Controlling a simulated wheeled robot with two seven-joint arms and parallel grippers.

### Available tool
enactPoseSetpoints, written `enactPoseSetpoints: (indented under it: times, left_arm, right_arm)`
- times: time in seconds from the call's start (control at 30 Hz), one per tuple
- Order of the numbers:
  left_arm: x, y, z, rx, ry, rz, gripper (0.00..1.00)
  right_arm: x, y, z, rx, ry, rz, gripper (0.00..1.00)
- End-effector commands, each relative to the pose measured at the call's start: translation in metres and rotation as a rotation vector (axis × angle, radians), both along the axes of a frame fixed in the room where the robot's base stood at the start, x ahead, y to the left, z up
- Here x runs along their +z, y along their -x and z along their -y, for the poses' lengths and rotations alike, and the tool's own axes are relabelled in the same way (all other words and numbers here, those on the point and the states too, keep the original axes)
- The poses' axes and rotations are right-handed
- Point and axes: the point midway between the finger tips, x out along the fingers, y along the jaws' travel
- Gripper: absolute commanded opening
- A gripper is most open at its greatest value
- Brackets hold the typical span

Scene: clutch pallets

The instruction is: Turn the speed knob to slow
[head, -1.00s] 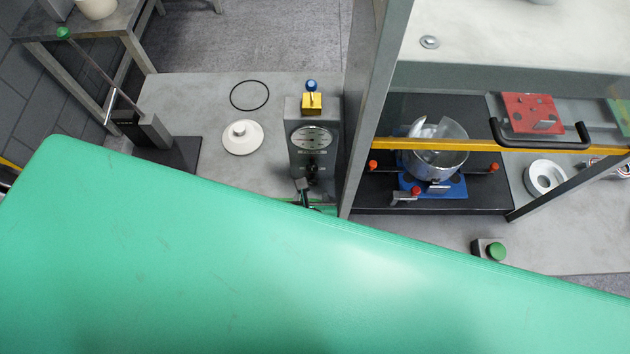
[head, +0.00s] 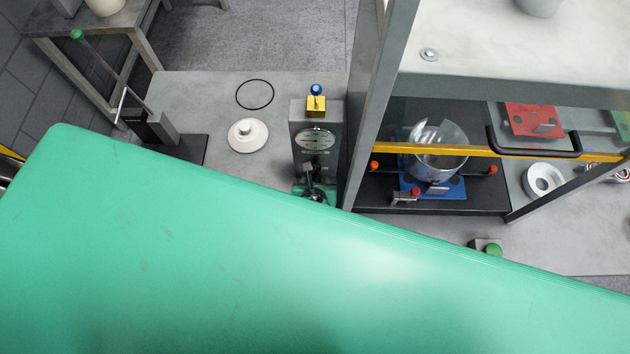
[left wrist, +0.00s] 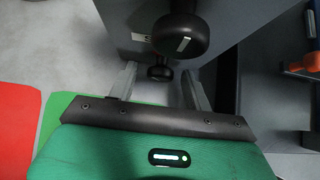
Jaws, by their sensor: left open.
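A grey control box (head: 301,120) with a round dial (head: 315,139) stands on the bench in the head view. In the left wrist view its face carries a large black knob (left wrist: 184,38) with a white line, a partly visible label (left wrist: 141,37) starting with "S", and a smaller black knob (left wrist: 160,72). My left gripper (head: 309,171) is at the lower front of the box, partly hidden by my green arm. In the left wrist view my left gripper (left wrist: 159,80) is open, the smaller knob appearing between its fingertips; contact cannot be told. My right gripper is out of view.
A white disc (head: 247,135) and a black ring (head: 255,94) lie left of the box. A grey frame post (head: 372,115) stands close on its right.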

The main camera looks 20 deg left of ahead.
Motion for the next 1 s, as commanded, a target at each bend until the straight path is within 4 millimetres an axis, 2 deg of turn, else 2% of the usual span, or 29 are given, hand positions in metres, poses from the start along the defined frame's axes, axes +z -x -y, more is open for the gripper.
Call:
enactPoseSetpoints:
  times: [0.03,0.27,0.47,0.67,1.0]
  left_arm:
    - [0.000,0.000,0.000,0.000,0.000,0.000,0.50]
    - [0.000,0.000,0.000,0.000,0.000,0.000,0.06]
    - [0.000,0.001,-0.001,-0.001,0.031,0.009,0.06]
    - [-0.002,0.002,-0.005,0.000,0.189,0.054,0.06]
    - [-0.004,0.002,-0.007,0.001,0.448,0.129,0.06]
  right_arm:
    - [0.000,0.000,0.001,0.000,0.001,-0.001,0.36]
    - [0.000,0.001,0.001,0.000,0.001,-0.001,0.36]
    - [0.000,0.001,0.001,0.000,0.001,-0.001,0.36]
    - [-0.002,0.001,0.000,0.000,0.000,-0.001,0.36]
    - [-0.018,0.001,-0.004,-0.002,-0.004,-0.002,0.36]
